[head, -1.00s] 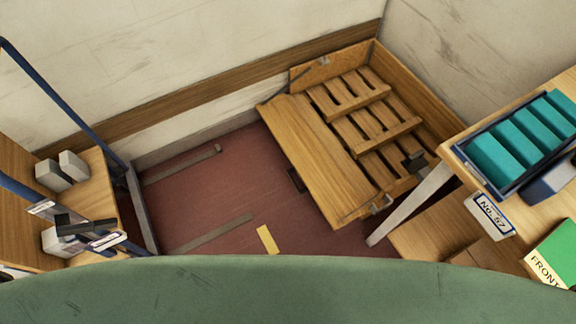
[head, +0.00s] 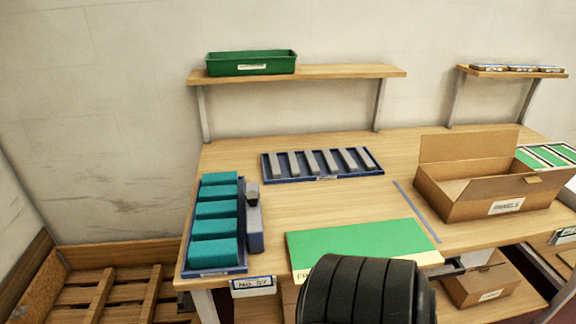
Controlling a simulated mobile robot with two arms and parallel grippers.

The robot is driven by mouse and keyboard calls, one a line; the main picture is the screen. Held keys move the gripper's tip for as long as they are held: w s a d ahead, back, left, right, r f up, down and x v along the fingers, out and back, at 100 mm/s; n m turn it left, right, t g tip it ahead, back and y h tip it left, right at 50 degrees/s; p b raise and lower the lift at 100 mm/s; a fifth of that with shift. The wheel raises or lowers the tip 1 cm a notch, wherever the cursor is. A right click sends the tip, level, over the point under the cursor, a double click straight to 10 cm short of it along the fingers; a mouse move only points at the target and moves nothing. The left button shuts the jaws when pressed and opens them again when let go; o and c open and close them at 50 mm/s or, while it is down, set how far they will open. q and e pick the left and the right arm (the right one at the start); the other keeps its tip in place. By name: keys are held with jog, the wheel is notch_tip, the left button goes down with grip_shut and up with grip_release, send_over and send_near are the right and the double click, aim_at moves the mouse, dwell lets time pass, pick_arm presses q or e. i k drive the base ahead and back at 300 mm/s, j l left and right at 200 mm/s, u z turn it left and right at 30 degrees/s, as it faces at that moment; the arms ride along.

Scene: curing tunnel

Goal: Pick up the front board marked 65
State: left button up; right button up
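A green board (head: 355,248) with a cream edge strip lies flat near the front edge of the wooden bench. The print on its strip is mostly hidden; only the start, an F, shows, and I cannot read a 65. A black ribbed part (head: 362,292), probably one of my arm links, covers part of the board's front edge. No fingertips of my left or right gripper show.
On the wooden bench (head: 300,205) stand a blue tray of teal blocks (head: 215,210), a blue tray of grey bars (head: 320,165) and an open carton marked PANELS (head: 505,207). A green bin (head: 251,63) is on the wall shelf. More green boards (head: 553,154) lie far right.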

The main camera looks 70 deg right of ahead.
aim_at(404, 239)
jog(key=z, duration=0.5)
jog(key=k+z, duration=0.1)
jog(key=z, duration=0.9)
jog(key=l+z, duration=0.1)
jog(key=z, duration=0.4)
jog(key=k+z, duration=0.1)
jog(key=z, duration=0.4)
